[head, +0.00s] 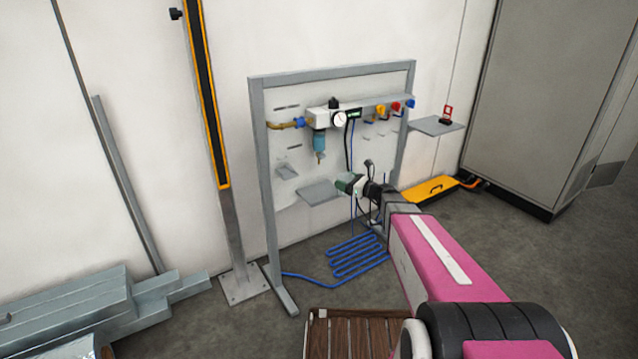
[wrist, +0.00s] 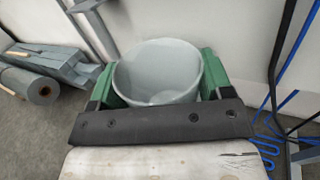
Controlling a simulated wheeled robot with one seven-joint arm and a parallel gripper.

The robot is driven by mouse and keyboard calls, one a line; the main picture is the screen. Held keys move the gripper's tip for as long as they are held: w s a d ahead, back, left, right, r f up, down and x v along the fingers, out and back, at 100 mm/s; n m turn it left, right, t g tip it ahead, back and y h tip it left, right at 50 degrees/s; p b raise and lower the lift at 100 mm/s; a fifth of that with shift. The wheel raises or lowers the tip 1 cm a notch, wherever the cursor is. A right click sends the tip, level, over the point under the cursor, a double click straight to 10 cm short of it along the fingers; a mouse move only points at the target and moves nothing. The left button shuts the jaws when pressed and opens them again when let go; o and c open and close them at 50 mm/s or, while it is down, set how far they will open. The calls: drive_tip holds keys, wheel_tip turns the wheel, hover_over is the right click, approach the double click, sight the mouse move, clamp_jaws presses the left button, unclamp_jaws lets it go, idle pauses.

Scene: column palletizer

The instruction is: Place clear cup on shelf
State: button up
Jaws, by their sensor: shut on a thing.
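The clear cup (wrist: 158,72) shows in the wrist view as a pale, translucent round shape with a wide rim. The green fingers of my gripper (wrist: 162,80) press on it from both sides, so it is shut on the cup. In the head view my gripper (head: 350,185) is small and far off, and I cannot make out the cup there. It is in front of the grey frame, close to a small grey shelf (head: 317,193).
The grey metal frame (head: 260,150) carries an air regulator unit (head: 325,118) above the shelf. Coiled blue hose (head: 355,258) lies on the floor below. Grey beams (head: 90,300) lie at left, a yellow case (head: 430,190) and a tall cabinet (head: 540,90) at right.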

drive_tip(key=x, duration=1.2)
drive_tip(key=shift+w+a, duration=0.2)
drive_tip(key=shift+a, duration=0.15)
drive_tip(key=shift+f, duration=1.7)
drive_tip(key=shift+f, duration=0.15)
drive_tip(key=o, duration=0.9)
